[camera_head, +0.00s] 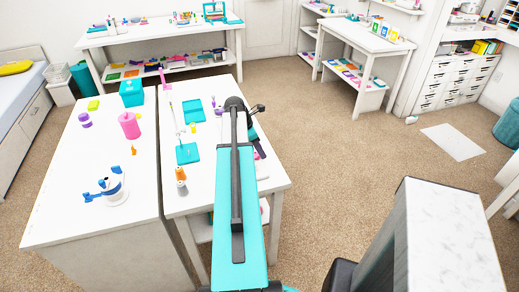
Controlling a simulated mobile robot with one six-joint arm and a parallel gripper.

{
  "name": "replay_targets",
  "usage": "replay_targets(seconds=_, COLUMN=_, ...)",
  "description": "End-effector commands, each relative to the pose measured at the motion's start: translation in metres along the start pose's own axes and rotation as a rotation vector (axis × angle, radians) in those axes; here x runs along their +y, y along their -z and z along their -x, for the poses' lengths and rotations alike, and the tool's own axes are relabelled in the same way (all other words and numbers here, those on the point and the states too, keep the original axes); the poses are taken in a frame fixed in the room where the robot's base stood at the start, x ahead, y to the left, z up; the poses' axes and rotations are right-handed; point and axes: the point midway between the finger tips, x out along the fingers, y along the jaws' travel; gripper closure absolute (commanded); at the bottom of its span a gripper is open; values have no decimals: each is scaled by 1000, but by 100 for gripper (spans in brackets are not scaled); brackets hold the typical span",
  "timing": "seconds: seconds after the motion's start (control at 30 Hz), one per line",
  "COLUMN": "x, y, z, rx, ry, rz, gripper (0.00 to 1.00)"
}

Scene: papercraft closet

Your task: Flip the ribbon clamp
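I cannot say for sure which thing is the ribbon clamp. A small white and blue device (112,187) with blue arms stands on the near left part of the white table; it may be the clamp. My teal and black arm reaches forward over the right side of the tables. Its dark end, my gripper (258,109), shows small near the right table's far right edge, well to the right of the device. Its fingers are too small to read, and I see nothing clearly held. My arm hides part of the right table.
A pink roll (129,125), a teal box (131,93) and a purple spool (85,120) stand on the left table. A narrow gap separates the tables.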

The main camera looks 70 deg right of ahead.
Motion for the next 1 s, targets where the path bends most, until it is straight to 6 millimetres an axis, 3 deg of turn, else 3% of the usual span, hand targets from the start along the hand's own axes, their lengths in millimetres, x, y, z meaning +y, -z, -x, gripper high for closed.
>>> replay_targets(seconds=0.17, x=0, y=0, z=0, rx=0, ry=0, rz=0, gripper=66)
replay_targets(seconds=0.37, x=0, y=0, z=0, rx=0, ry=0, rz=-1, gripper=100)
replay_targets(seconds=0.67, x=0, y=-3, z=0, rx=33, ry=3, rz=-2, gripper=100)
replay_targets(seconds=1.0, x=-1, y=-8, z=-6, rx=201, ry=5, rz=-4, gripper=100)
